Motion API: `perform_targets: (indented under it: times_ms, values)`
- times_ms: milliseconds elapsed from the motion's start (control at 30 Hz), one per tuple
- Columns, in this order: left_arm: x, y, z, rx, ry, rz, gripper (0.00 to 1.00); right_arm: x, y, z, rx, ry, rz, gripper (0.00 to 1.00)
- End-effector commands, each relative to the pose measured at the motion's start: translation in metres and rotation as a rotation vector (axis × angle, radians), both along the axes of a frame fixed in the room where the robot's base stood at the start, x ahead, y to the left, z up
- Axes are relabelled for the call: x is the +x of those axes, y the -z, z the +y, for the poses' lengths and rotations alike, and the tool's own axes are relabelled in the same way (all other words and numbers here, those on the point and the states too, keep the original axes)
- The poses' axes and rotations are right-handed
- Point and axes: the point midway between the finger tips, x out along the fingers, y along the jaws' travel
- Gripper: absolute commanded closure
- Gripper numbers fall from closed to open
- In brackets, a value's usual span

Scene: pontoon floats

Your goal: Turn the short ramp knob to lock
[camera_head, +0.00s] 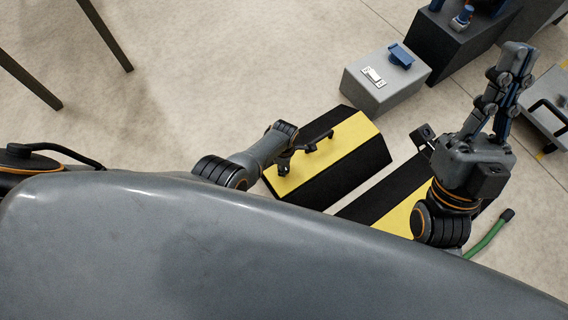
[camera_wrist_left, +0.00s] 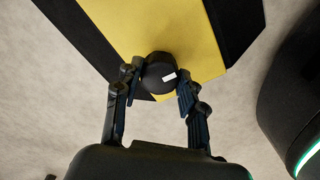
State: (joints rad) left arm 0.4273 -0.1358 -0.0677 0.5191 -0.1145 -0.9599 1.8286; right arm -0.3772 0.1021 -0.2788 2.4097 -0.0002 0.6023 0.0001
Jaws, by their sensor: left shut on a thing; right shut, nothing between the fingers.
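A black-and-yellow striped ramp (camera_head: 357,147) lies on the floor in the middle of the head view. The left wrist view shows its yellow band (camera_wrist_left: 190,35) and a round black knob (camera_wrist_left: 158,72) with a white mark pointing to the right. My left gripper (camera_wrist_left: 158,82) is shut on this knob, one finger on each side.
A second striped ramp (camera_head: 398,216) lies beside the first, partly under my right arm. A grey box (camera_head: 405,92) with a blue part and white plate stands behind. A dark box (camera_head: 450,48) is farther back. A green hose (camera_head: 487,240) lies at right. The floor at left is largely clear.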

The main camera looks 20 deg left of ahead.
Motion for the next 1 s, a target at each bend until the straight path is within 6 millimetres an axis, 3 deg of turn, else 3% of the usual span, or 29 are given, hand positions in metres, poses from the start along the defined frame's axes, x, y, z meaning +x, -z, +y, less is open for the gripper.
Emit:
perform_targets:
  times_ms: [667, 700, 800, 1000]
  values:
    - [-0.0016, 0.0010, 0.0026, 0.004, -0.067, 0.004, 0.91, 0.0018, 0.0006, 0.0004, -0.004, 0.001, 0.010, 1.00]
    - [-0.0016, 0.0010, 0.0026, 0.004, -0.067, 0.004, 0.56, 0.0018, 0.0006, 0.0004, -0.004, 0.001, 0.010, 1.00]
    - [-0.0013, 0.0008, 0.0022, 0.004, -0.066, 0.003, 0.37, 0.0018, 0.0005, 0.0002, -0.004, 0.001, 0.010, 1.00]
    - [-0.0005, 0.0004, 0.0013, 0.002, -0.065, 0.001, 0.37, 0.0017, 0.0005, 0.0002, -0.003, 0.001, 0.009, 1.00]
